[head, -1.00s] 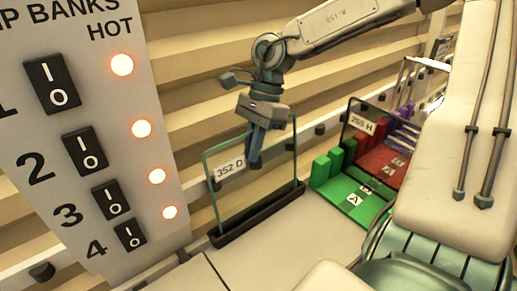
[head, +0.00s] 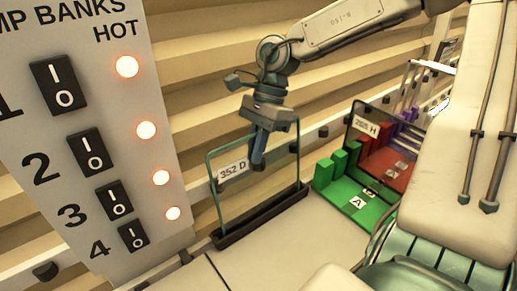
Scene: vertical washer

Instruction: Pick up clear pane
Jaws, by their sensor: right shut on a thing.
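The clear pane (head: 237,197) stands upright with its lower edge in a black base (head: 262,217). It has greenish edges and a white label reading "352 D". My right gripper (head: 258,158) comes down from above to the upper part of the pane, beside the label. It is shut on the pane. The exact contact of the fingertips is small and partly hidden. My left gripper is not in view.
A grey panel (head: 128,190) with numbered switches and lit lamps stands close on the left. A second pane labelled "255 H" (head: 367,127) and green (head: 345,190), red (head: 385,165) and purple blocks are on the right. The slatted wall (head: 190,75) is behind.

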